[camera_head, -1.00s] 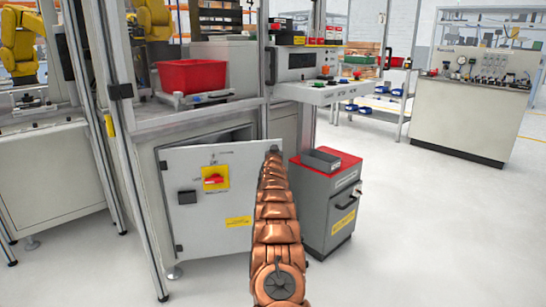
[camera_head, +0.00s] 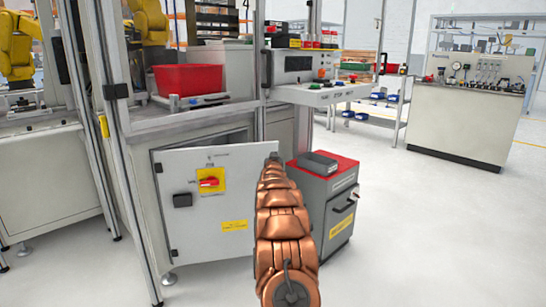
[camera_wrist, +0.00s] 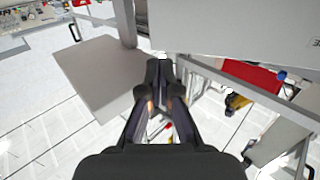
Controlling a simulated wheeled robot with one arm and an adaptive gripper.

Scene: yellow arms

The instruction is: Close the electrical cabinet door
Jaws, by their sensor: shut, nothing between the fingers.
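The electrical cabinet door (camera_head: 208,225) is a light grey panel with a red switch on a yellow plate (camera_head: 211,180). It stands ajar, hinged at its left edge, and a dark gap into the cabinet (camera_head: 205,143) shows above and behind it. My gripper (camera_head: 274,157) is at the door's upper right corner in the head view, largely hidden by my copper arm. In the wrist view my gripper (camera_wrist: 165,65) has its fingers together with nothing between them. A pale panel (camera_wrist: 235,25) lies just beyond the fingertips; I cannot tell contact.
A grey drawer unit (camera_head: 340,215) with a red top stands right of my arm, close to the door. A red bin (camera_head: 188,79) sits on the bench above. An aluminium post (camera_head: 125,190) stands at left. The floor (camera_head: 430,230) on the right is clear.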

